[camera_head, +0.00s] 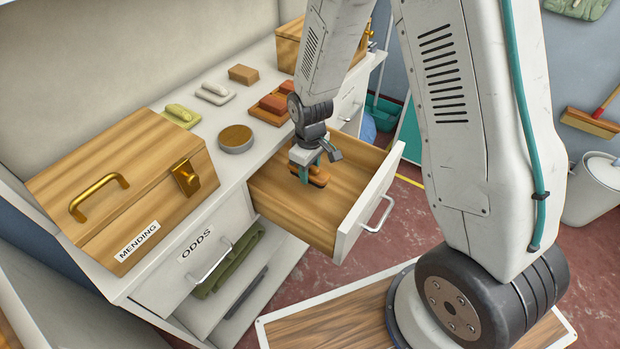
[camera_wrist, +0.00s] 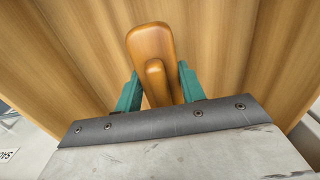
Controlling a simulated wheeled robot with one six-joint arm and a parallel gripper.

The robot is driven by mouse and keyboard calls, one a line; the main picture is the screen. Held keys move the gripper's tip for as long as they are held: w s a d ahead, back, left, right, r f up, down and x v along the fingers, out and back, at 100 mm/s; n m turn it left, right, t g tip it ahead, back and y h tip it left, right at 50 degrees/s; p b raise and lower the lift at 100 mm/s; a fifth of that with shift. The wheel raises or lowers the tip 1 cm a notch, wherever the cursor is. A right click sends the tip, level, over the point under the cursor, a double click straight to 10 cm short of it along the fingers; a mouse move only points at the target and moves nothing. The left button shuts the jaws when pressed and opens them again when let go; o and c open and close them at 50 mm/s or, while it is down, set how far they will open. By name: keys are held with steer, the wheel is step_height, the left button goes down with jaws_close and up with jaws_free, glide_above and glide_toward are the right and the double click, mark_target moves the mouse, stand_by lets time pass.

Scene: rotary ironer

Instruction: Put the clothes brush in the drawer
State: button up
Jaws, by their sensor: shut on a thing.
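The clothes brush (camera_wrist: 150,42) is an orange-brown wooden piece with a raised grip, seen in the wrist view between my gripper's (camera_wrist: 157,88) two teal fingers. My gripper (camera_head: 309,170) is shut on the brush (camera_head: 318,178) in the head view, down inside the open drawer (camera_head: 272,190). The drawer is pulled out, with a wooden interior and a white front with a metal handle. The brush is over or on the drawer floor; I cannot tell whether it touches. My arm and gripper hide part of it.
On the white counter are a wooden MENDING box (camera_head: 125,195), a round tin (camera_head: 236,138), a soap-like block on a dish (camera_head: 214,93) and a tray of red-brown blocks (camera_head: 270,109). The ODDS drawer (camera_head: 185,265) is shut. A white bucket (camera_head: 595,190) stands at right.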

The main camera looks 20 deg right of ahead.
mark_target(310, 179)
steer(key=shift+f, duration=1.9)
steer(key=shift+f, duration=0.1)
steer(key=o, duration=0.9)
steer(key=shift+o, duration=0.2)
